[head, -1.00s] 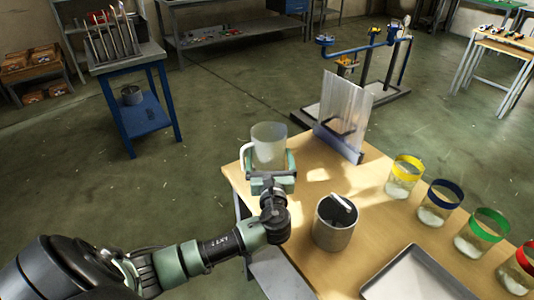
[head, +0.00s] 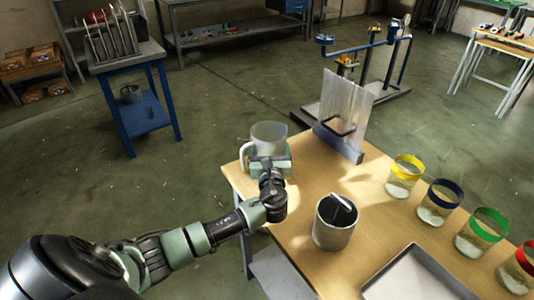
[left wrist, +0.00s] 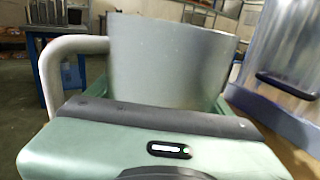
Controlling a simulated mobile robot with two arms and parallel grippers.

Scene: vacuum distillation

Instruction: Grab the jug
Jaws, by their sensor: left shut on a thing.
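The jug (head: 268,135) is a frosted, translucent vessel with a pale handle on its left side. It stands upright at the far left corner of the wooden table. My left gripper (head: 268,160) is around its body from the near side and shut on it. In the left wrist view the jug (left wrist: 170,60) fills the middle, just beyond the green gripper body (left wrist: 150,150). The jug's lower part and the fingertips are hidden there. My right gripper is in neither view.
On the wooden table (head: 300,215) stand a grey metal canister (head: 334,232), a clear upright panel (head: 345,105) with a black handle, and a white tray (head: 415,280). Several jars with coloured bands, such as the yellow-banded jar (head: 403,180), line the right side.

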